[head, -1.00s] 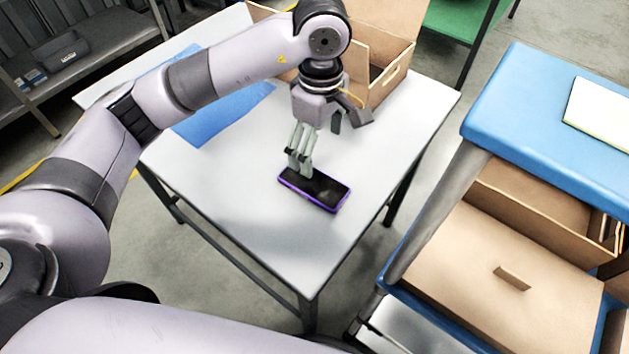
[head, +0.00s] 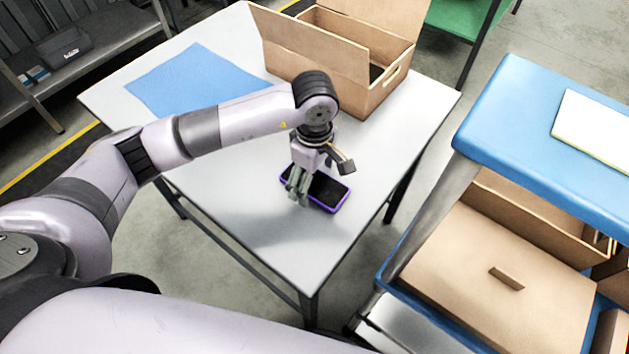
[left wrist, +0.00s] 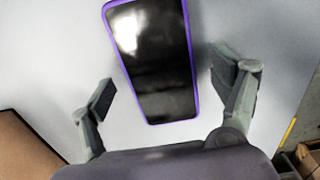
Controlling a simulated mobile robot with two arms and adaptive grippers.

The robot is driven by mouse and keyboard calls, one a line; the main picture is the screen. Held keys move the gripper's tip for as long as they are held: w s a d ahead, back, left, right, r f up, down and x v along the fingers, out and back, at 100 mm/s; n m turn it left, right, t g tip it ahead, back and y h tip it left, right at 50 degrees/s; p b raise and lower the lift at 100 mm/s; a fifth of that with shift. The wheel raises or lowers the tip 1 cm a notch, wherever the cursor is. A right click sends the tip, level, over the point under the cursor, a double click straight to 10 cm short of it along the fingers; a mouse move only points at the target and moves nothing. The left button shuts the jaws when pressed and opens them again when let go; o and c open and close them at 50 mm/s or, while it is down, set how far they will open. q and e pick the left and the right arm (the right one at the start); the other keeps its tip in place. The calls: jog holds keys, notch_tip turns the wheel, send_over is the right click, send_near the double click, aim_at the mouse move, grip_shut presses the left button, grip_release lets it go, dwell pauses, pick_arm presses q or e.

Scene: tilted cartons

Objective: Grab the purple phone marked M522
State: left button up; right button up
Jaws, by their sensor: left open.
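A phone with a black screen and purple edge (head: 328,192) lies flat, screen up, on the white table; no M522 mark is legible. My left gripper (head: 300,188) is over the phone's left part in the head view and hides some of it. In the left wrist view the phone (left wrist: 152,62) lies ahead, its near end between the two open fingers of my left gripper (left wrist: 165,88). A gap shows on each side, and nothing is held. My right gripper is not in view.
The white table (head: 265,225) is clear around the phone. A blue mat (head: 190,80) lies at its back left. An open cardboard carton (head: 375,100) stands at the back right. A blue-topped cart (head: 510,110) with cardboard boxes stands to the right.

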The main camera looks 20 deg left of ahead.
pick_arm(q)
jog(key=c, duration=1.3)
jog(key=shift+c, duration=0.5)
jog(key=shift+r, duration=0.15)
